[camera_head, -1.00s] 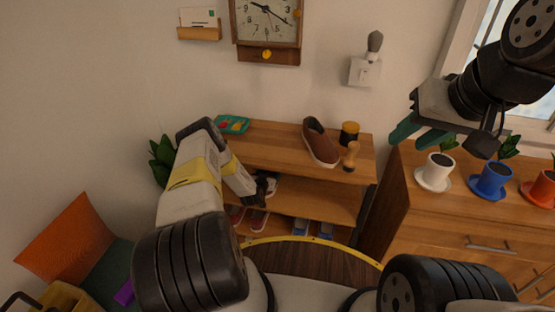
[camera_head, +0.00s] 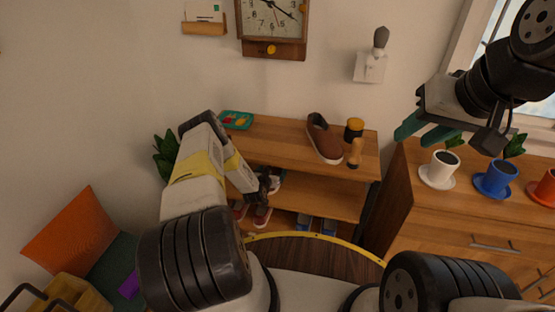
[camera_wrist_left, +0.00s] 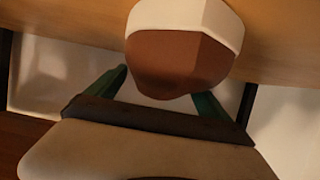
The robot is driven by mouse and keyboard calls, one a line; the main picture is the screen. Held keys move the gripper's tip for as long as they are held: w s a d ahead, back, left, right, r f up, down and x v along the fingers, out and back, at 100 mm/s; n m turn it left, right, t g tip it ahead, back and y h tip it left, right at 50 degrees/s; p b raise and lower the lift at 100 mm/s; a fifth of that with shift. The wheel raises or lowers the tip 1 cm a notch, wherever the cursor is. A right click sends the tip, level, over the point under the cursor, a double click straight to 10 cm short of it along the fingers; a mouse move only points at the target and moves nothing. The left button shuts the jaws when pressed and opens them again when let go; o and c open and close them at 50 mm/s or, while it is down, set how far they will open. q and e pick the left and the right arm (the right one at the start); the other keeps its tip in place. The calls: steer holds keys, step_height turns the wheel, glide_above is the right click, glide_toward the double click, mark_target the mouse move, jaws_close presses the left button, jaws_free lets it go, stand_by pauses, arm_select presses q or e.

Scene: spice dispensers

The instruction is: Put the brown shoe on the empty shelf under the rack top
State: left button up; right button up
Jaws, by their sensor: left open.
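A brown shoe (camera_head: 325,146) with a pale sole stands on the wooden rack top. My left gripper (camera_head: 266,184) is at the front of the shelf under the rack top, beside a pale and reddish shoe (camera_head: 277,181). In the left wrist view a brown shoe toe with a white sole (camera_wrist_left: 180,62) lies between the open green fingers of my left gripper (camera_wrist_left: 160,95), against a wooden board. I cannot tell which shoe this is.
Red shoes (camera_head: 262,216) and blue shoes (camera_head: 304,224) are on the lower shelf. The right part of the middle shelf (camera_head: 330,199) is clear.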

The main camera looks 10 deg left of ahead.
arm_select(q)
steer(key=v, duration=1)
steer(key=shift+s+r, duration=0.15)
steer(key=shift+s, duration=0.2)
